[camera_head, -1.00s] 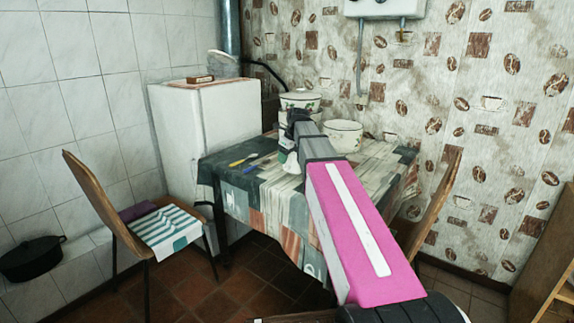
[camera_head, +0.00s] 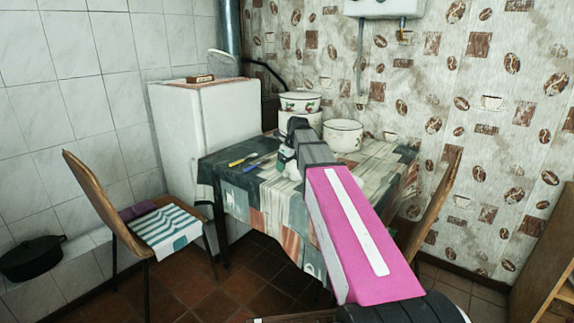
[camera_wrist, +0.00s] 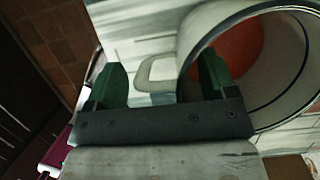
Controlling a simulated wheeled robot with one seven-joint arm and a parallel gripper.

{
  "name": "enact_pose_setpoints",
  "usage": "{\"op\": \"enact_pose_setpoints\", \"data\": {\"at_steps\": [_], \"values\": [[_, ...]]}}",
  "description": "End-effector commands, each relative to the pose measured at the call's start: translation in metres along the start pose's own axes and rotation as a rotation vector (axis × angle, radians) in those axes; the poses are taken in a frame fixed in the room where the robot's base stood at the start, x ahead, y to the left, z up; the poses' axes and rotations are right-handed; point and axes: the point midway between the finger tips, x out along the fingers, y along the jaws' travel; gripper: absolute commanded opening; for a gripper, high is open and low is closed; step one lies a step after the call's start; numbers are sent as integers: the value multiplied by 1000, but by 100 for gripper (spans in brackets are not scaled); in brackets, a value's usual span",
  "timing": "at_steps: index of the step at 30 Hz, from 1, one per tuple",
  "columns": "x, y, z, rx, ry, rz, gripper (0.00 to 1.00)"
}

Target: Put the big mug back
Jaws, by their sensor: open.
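The big mug (camera_wrist: 197,28) is white with a dark rim line, at the right of the wrist view; an orange-red area shows inside it. Its looped handle (camera_wrist: 157,70) points left. My gripper (camera_wrist: 160,64) is open, with its two green fingers apart and the handle between them. The right finger overlaps the mug's opening; I cannot tell whether it is inside or above it. In the head view my gripper (camera_head: 287,160) is over the table, and the arm largely hides what is there.
The table (camera_head: 270,194) has a patchwork cloth. A white pot (camera_head: 343,136) and stacked pots (camera_head: 300,102) stand at its back. A yellow-handled utensil (camera_head: 238,162) lies at the left. Chairs stand at the left (camera_head: 95,205) and right (camera_head: 436,206). A white fridge (camera_head: 205,125) is behind.

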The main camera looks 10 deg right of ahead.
Motion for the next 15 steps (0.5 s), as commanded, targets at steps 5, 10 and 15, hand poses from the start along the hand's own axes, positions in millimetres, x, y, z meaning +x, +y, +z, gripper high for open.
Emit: {"op": "enact_pose_setpoints", "data": {"at_steps": [5,10,15], "values": [[-9,0,1,0,0,0,78],[-34,0,1,0,-1,-1,78],[-64,0,1,1,-1,-2,78]]}}
